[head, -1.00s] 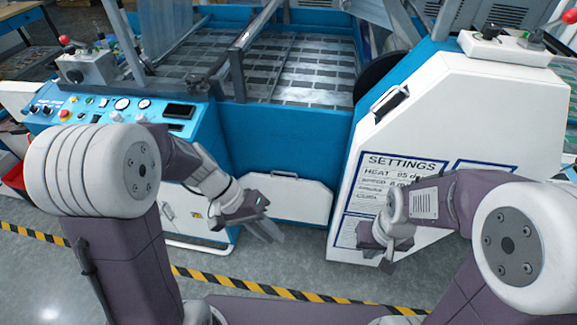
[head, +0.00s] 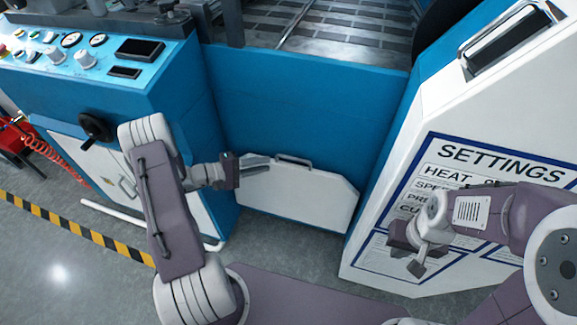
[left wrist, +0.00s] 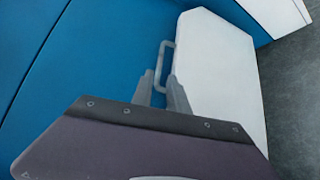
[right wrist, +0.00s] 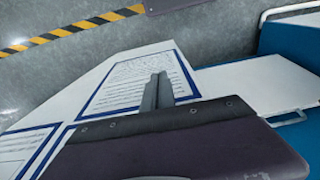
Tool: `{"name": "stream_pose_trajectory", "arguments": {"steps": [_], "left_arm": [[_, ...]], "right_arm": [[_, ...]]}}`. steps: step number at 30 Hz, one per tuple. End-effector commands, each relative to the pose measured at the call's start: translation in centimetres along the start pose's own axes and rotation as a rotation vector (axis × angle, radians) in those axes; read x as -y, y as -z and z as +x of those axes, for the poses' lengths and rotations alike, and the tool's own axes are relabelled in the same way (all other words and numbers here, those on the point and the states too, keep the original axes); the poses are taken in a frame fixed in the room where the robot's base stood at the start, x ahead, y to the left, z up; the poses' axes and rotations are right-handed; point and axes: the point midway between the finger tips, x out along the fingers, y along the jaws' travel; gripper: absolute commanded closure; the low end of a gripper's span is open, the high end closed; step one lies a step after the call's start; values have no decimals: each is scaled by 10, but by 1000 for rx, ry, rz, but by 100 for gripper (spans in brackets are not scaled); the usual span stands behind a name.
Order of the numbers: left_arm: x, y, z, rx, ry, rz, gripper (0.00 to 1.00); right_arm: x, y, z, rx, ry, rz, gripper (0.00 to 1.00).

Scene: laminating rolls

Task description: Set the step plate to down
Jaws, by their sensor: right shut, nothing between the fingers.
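The step plate (head: 300,195) is a white panel with cut corners. It stands upright, low against the blue machine front, with a metal handle (head: 293,160) on its top edge. My left gripper (head: 262,165) is at the plate's upper left, near the handle. In the left wrist view its two fingers (left wrist: 160,90) are apart and empty, with the handle (left wrist: 165,65) just beyond their tips and the plate (left wrist: 225,75) to the right. My right gripper (head: 418,265) is shut and empty, before the white settings cabinet. Its closed fingers (right wrist: 158,88) also show in the right wrist view.
The blue control console (head: 100,80) with a black knob (head: 96,127) stands at left. The white cabinet with the SETTINGS sign (head: 480,165) stands close at right. Grey floor (head: 265,245) is free before the plate. A striped floor line (head: 75,228) runs at left.

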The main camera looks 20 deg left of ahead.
Motion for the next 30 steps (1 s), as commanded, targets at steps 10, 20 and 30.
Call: {"name": "stream_pose_trajectory", "arguments": {"steps": [10,20,30], "left_arm": [[3,0,33,2,3,3,80],[1,1,86,0,1,2,80],[-1,1,90,-2,1,2,91]], "right_arm": [[0,-1,13,-1,0,0,100],[0,-2,26,0,0,0,100],[0,-2,26,0,0,0,100]]}}
